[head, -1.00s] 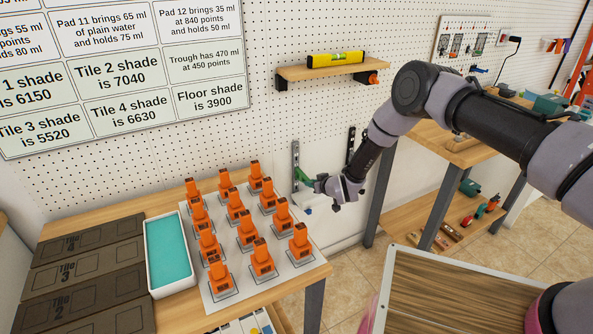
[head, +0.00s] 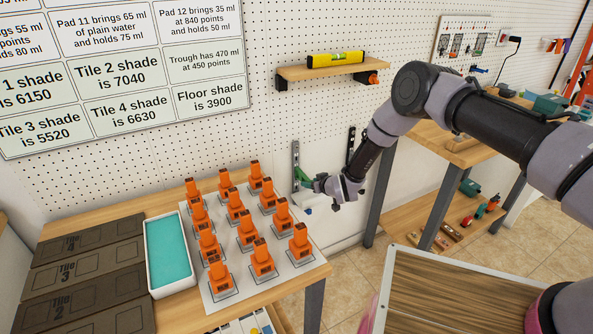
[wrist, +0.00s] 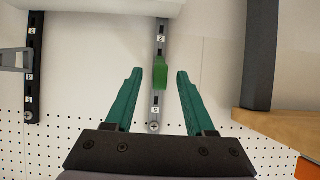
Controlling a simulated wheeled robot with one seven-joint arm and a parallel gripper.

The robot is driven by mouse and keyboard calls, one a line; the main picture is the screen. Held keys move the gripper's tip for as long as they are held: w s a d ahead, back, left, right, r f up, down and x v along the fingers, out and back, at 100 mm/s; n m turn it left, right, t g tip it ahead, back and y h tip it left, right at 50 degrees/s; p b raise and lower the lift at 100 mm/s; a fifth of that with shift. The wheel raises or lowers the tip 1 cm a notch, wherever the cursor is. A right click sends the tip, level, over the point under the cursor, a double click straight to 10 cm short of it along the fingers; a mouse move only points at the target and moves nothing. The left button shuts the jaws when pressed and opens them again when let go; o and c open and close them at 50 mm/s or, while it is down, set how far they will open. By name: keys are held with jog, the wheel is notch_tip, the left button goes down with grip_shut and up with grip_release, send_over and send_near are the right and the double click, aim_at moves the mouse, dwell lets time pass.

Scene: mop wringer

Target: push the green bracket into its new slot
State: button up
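The green bracket (wrist: 160,74) is at the grey slotted wall strip (wrist: 155,102), near the number 2 in the wrist view. In the head view the green bracket (head: 303,176) shows small against the grey strip (head: 295,155). My gripper (wrist: 159,72) has its two teal fingers spread, one on each side of the bracket. A gap shows between each finger and the bracket. In the head view my gripper (head: 319,184) is just right of the strip. Whether the bracket is seated in a slot cannot be told.
A white board (wrist: 100,6) crosses the top of the wrist view. A black slotted strip (head: 351,144) with a grey bracket (wrist: 14,59) is nearby. The bench with orange bottles (head: 238,212) stands left, and a table leg (head: 379,200) right. A spirit-level shelf (head: 330,70) is above.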

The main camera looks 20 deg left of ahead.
jog(key=v, duration=1.1)
jog(key=w+d+r+m+h, duration=0.1)
jog(key=w+d+r, duration=0.25)
jog(key=r, duration=0.35)
jog(key=w+d+r+m+h, duration=0.1)
jog(key=w+d+r, duration=0.25)
jog(key=r, duration=0.35)
jog(key=w+d+r+m, duration=0.1)
jog(key=w+d+r, duration=0.25)
jog(key=r, duration=0.35)
jog(key=s+d+r+m+h, duration=0.3)
jog(key=d+r, duration=1.3)
jog(key=r, duration=0.3)
jog(key=s+d+r+m+h, duration=0.2)
jog(key=s+d+r+m, duration=0.2)
jog(key=s+d+r, duration=0.85)
jog(key=s+d+m, duration=0.2)
jog(key=s+d, duration=0.1)
jog(key=s, duration=0.6)
jog(key=s+d+r+m, duration=0.1)
jog(key=s+d, duration=0.3)
jog(key=s, duration=0.5)
jog(key=shift+d+m+g, duration=0.25)
jog(key=shift+m+g, duration=0.05)
jog(key=shift+m, duration=0.2)
